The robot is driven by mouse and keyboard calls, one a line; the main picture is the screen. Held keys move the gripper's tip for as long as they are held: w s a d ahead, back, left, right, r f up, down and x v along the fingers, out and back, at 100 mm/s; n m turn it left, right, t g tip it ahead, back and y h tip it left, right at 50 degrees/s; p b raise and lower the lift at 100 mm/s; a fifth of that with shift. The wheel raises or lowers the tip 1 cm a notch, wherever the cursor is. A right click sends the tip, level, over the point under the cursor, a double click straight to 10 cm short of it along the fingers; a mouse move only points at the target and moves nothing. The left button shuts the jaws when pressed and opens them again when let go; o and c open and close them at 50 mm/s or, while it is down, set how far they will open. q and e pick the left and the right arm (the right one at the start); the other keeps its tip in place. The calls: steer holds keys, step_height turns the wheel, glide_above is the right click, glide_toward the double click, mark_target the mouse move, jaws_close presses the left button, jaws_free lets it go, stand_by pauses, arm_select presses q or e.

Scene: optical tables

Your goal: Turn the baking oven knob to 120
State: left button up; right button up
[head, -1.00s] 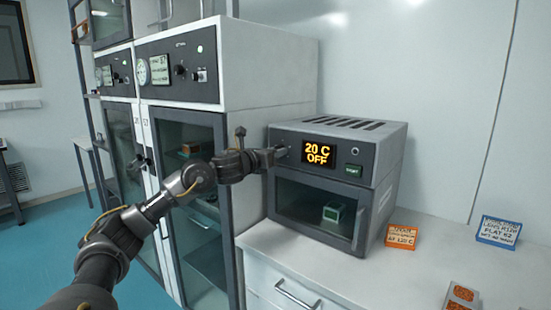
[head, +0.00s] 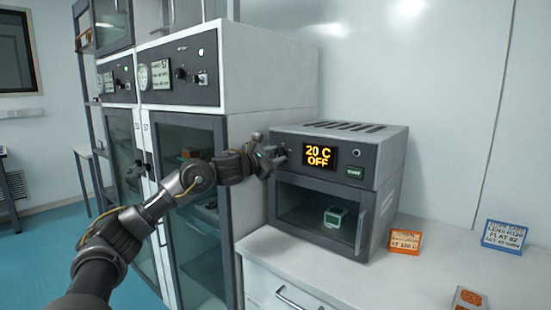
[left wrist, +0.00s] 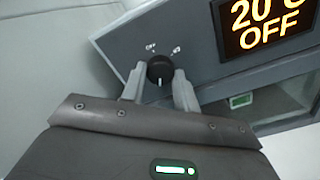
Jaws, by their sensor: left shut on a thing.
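The baking oven (head: 389,190) stands on the white counter, its display (head: 319,155) reading 20 C and OFF. The black oven knob (left wrist: 160,69) shows in the left wrist view, left of the display (left wrist: 262,25), with an OFF mark at its upper left and another mark at its upper right. My left gripper (left wrist: 159,85) is shut on the knob, one grey finger on each side. In the head view my left gripper (head: 278,155) is at the oven panel's left end and hides the knob. My right gripper is out of view.
An orange-framed card (head: 404,242) and a blue-framed card (head: 503,236) stand on the counter (head: 340,283) right of the oven. A small green-and-white device (head: 334,217) shows behind the oven's glass door. Tall glass-door cabinets (head: 197,200) stand on the left.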

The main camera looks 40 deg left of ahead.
arm_select(q)
steer(key=shift+f+m, duration=0.1)
steer(key=shift+m, duration=0.3)
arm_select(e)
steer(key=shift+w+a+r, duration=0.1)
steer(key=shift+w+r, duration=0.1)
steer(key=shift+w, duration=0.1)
arm_select(q)
steer(key=o, duration=1)
steer(key=shift+c, duration=0.2)
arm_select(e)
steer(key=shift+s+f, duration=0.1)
arm_select(q)
steer(key=shift+s, duration=0.35)
steer(key=s+b, duration=0.2)
steer(key=s, duration=0.8)
steer(key=shift+b, duration=0.35)
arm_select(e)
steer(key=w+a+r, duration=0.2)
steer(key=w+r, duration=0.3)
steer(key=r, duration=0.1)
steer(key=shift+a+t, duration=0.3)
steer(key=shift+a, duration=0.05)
arm_select(q)
steer(key=shift+d, duration=0.15)
